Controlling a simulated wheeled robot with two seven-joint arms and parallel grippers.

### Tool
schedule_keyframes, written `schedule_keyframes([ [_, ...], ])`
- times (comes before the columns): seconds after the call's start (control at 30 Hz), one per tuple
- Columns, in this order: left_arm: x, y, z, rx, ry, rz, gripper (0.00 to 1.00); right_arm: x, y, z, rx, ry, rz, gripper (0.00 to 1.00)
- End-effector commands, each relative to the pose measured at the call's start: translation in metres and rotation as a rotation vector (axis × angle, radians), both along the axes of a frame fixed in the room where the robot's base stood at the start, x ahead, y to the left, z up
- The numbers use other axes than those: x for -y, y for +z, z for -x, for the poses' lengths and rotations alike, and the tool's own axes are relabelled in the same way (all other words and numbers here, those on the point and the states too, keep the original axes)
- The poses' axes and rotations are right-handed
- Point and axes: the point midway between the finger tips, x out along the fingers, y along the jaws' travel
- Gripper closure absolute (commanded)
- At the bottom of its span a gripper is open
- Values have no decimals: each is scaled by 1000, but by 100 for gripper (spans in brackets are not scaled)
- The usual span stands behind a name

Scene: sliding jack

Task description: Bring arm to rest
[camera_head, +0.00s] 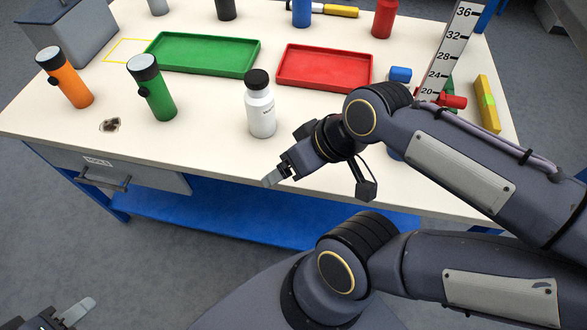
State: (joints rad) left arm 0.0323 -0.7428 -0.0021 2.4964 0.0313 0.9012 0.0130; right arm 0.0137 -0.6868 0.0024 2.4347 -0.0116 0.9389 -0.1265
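The upright scale (453,48) of the sliding jack stands at the right of the table, with blue and red parts at its foot. My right arm hides much of its lower part. My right gripper (273,177) hangs near the table's front edge, just right of and nearer than the white bottle (261,108), apart from it. No object shows in it; its finger gap is not clear. My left gripper (75,312) is at the bottom left corner, off the table and partly cut off by the frame. No held object shows there.
The white table (210,130) holds a green tray (203,70), a red tray (325,82), an orange flashlight (72,85), a green flashlight (155,95) and a yellow level (487,105). A drawer (105,176) is at the front left. Floor is clear at the lower left.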

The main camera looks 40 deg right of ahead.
Motion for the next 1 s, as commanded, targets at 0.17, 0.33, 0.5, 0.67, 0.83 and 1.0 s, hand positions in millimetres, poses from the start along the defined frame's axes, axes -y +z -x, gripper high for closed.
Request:
schedule_keyframes([
  [0.17, 0, 0, 0, 0, 0, 0, 64, -7, -9, 9, -20, -157, -108, 17],
  [0.33, 0, 0, 0, 0, 0, 0, 64, -7, -10, 9, -22, -161, -111, 17],
  [0.5, 0, 9, 0, 0, 0, 0, 64, -7, 0, 9, -21, -159, -109, 17],
  [0.67, 0, 48, 0, 0, 0, 0, 64, -7, 39, 9, -22, -158, -108, 17],
  [0.83, 0, 85, 0, 1, 0, 0, 64, -7, 76, 9, -21, -157, -108, 17],
  [1.0, 0, 81, 0, 0, 0, 0, 64, -7, 72, 9, -21, -157, -108, 17],
])
